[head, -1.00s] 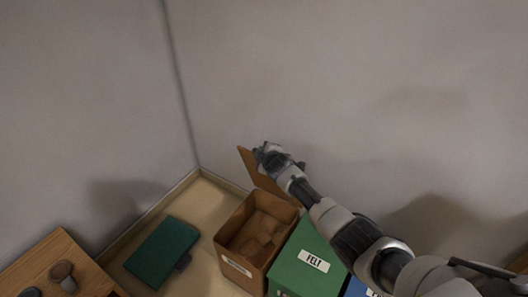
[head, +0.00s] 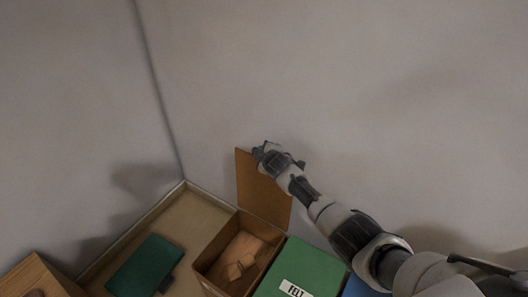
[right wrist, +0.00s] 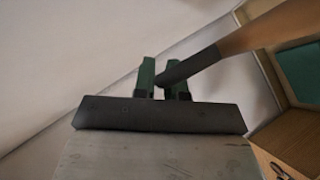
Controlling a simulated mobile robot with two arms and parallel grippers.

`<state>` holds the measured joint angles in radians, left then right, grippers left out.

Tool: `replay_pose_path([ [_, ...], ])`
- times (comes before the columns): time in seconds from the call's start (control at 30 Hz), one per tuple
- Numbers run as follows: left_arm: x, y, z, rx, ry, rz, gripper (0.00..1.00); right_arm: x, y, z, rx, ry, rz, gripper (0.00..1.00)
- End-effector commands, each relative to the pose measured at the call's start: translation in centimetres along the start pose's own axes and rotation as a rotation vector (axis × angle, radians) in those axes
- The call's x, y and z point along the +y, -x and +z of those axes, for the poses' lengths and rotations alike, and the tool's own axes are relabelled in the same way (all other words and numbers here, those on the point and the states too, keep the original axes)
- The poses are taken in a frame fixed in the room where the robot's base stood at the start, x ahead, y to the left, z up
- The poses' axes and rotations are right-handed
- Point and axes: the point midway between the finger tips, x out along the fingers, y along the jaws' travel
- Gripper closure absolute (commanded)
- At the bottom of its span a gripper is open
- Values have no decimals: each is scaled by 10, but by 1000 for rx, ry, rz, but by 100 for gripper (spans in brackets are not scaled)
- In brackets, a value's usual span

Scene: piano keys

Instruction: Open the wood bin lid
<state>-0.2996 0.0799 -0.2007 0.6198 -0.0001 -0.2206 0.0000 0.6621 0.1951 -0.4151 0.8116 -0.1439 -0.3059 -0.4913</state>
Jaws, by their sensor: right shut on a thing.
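The wood bin (head: 216,243) is a brown box at the bottom of the head view, open at the top with wood pieces (head: 243,257) inside. Its brown lid (head: 262,192) stands up nearly vertical at the bin's back edge, near the wall. My right gripper (head: 259,152) is at the lid's raised top edge. In the right wrist view, the green-padded fingers (right wrist: 160,75) are closed on a dark part, seemingly the handle (right wrist: 192,66), at the end of the lid (right wrist: 262,35). My left gripper is not in view.
The green felt bin (head: 305,262) stands right beside the wood bin, its lid closed, with a blue bin (head: 362,288) beyond it. Walls meet behind.

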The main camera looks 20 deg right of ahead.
Motion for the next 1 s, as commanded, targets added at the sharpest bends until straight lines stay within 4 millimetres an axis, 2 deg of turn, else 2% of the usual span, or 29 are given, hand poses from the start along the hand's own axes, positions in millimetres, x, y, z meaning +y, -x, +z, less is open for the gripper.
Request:
replay_pose_path([
  [0.2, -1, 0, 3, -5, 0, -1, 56, -2, 0, 0, -2, 7, -3, 100],
  [0.23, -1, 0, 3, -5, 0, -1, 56, -2, 0, 0, -2, 7, -3, 84],
  [0.37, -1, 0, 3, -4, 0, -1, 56, -2, 0, 0, -2, 5, -3, 64],
  [0.77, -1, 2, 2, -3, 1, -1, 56, -3, 4, 1, -4, 1, -6, 63],
  [0.87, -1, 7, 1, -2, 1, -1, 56, -2, 12, 1, -4, 2, -6, 63],
  [1.0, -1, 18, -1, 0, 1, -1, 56, 0, 33, 1, -4, 4, -5, 63],
])
